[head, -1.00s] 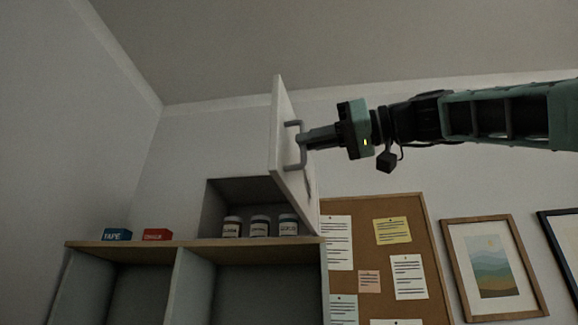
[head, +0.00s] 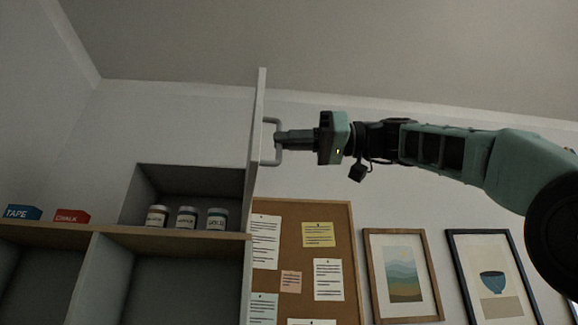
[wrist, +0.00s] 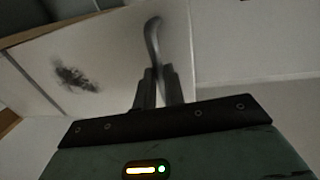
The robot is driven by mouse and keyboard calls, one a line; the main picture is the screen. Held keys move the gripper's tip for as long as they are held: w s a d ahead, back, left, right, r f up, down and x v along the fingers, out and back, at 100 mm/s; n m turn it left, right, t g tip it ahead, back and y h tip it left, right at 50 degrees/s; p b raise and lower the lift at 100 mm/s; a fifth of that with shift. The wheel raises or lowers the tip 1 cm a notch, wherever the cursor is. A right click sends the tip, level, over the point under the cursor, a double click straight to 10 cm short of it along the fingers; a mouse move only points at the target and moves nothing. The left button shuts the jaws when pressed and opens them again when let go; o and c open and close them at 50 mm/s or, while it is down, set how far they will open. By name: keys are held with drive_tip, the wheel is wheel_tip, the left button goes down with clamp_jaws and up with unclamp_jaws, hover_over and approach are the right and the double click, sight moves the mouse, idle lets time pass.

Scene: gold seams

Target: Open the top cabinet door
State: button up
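The top cabinet door (head: 257,135) is a pale panel swung out from the cabinet, seen nearly edge-on in the head view. Its grey bar handle (head: 277,123) is on the right face. My gripper (head: 279,139) reaches in from the right with its fingers at the handle. In the wrist view the fingers (wrist: 160,88) are close together around the lower part of the handle (wrist: 153,38), and the door face (wrist: 105,60) has a dark smudge. The open top compartment (head: 150,180) shows three labelled jars (head: 187,217) inside.
A blue tape box (head: 22,212) and a red chalk box (head: 72,216) stand on the shelf top (head: 120,237) at left. A corkboard (head: 290,270) and framed pictures (head: 402,275) hang on the wall at right. The air below my arm is clear.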

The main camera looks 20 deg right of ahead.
drive_tip(key=o, duration=0.4)
drive_tip(key=shift+w+d+f+m+t, duration=0.15)
drive_tip(key=shift+w, duration=0.35)
drive_tip(key=shift+w+d+f+m+t, duration=0.1)
drive_tip(key=shift+w+d+m+t, duration=0.05)
drive_tip(key=shift+w, duration=0.35)
drive_tip(key=shift+s, duration=0.1)
drive_tip(key=shift+s+a, duration=0.15)
drive_tip(key=v, duration=1.7)
drive_tip(key=shift+s+d+r, duration=0.15)
drive_tip(key=shift+d+r, duration=0.05)
drive_tip(key=shift+r, duration=0.05)
